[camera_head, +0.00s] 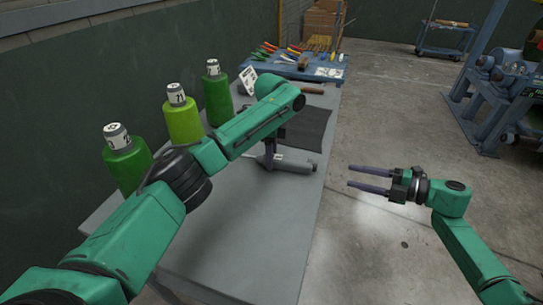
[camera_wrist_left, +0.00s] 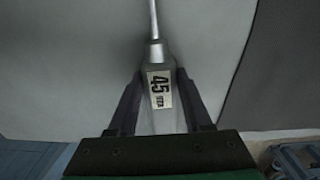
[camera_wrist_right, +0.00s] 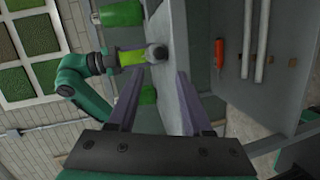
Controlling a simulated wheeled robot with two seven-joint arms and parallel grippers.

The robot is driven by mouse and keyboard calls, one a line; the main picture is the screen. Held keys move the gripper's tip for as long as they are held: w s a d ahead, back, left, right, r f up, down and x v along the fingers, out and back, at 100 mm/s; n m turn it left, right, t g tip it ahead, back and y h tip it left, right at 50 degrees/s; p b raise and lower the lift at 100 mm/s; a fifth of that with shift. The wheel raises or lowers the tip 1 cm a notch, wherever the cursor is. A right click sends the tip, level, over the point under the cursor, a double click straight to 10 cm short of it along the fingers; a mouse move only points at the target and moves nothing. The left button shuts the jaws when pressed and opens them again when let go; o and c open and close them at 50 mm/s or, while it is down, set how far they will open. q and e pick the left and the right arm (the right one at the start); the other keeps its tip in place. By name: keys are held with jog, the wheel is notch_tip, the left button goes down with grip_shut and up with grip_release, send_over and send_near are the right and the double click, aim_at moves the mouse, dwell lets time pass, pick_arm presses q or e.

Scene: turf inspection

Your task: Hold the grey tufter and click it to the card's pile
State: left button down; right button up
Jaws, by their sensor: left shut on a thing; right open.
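The grey tufter (camera_head: 292,163) is a grey tool lying over the grey table in the head view. In the left wrist view the tufter (camera_wrist_left: 160,98) has a thin metal shaft pointing away and a white label reading 45. My left gripper (camera_head: 272,150) is shut on it, one finger on each side of its body. My right gripper (camera_head: 350,176) is open and empty, off the table's right side, above the floor. A small white card (camera_head: 248,80) with dark marks stands tilted behind my left arm, partly hidden. I cannot tell whether it is the task's card.
Three green cones with labelled white tops (camera_head: 127,165) stand along the table's left edge. A dark flat mat (camera_head: 312,130) lies beyond the tufter. A blue tool board (camera_head: 300,68) holds several coloured-handled tools at the far end. Bare table (camera_head: 250,235) is clear nearer me.

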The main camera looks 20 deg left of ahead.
jog(key=c, duration=0.4)
jog(key=r+m+t, duration=0.1)
jog(key=w+r+m+t+y, duration=0.1)
jog(key=w+r+m+t, duration=0.1)
jog(key=shift+w+a+r+t+y, duration=0.1)
jog(key=shift+w+r+t+y, duration=0.2)
jog(key=shift+r, duration=0.1)
grip_shut()
jog(key=w+d+r+m+t+h, duration=0.2)
jog(key=w+d+r+m+t, duration=0.25)
jog(key=m+t, duration=0.6)
jog(key=d+f+m+h, duration=0.8)
jog(key=f+m+h, duration=0.15)
jog(key=m, duration=1.05)
jog(key=s+a+f+m+g+y, duration=0.1)
jog(key=s+a+m+g+y, duration=0.4)
jog(key=s+a+y, duration=0.3)
jog(key=s+a+m, duration=0.1)
jog(key=s, duration=0.3)
jog(key=shift+s, duration=0.25)
